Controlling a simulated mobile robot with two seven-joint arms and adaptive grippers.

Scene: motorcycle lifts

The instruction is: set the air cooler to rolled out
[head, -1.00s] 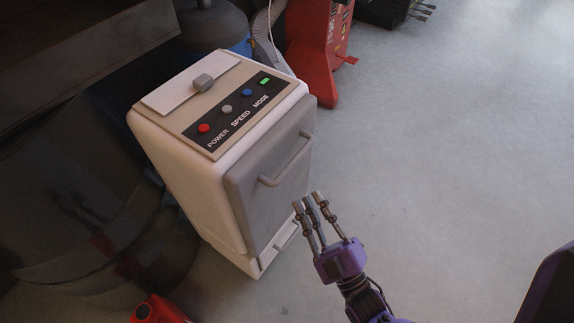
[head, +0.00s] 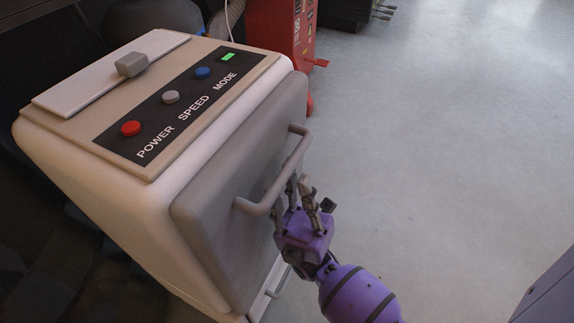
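The air cooler (head: 100,185) is a boxy beige unit at the left, upright on the floor, with a grey front door panel (head: 225,190). A bar handle (head: 299,152) stands out from that panel. A lower handle (head: 278,281) shows near the bottom, partly hidden by my arm. My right gripper (head: 298,186) is purple with dark jointed fingers. Its fingers are spread and empty, right at the lower part of the bar handle. I cannot tell whether they touch it. My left gripper is not in view.
The cooler's top has a control strip (head: 165,108) with red, grey and blue buttons and a lit green display, plus a grey knob (head: 131,64). A red machine (head: 284,35) stands behind. The grey floor (head: 440,130) to the right is open.

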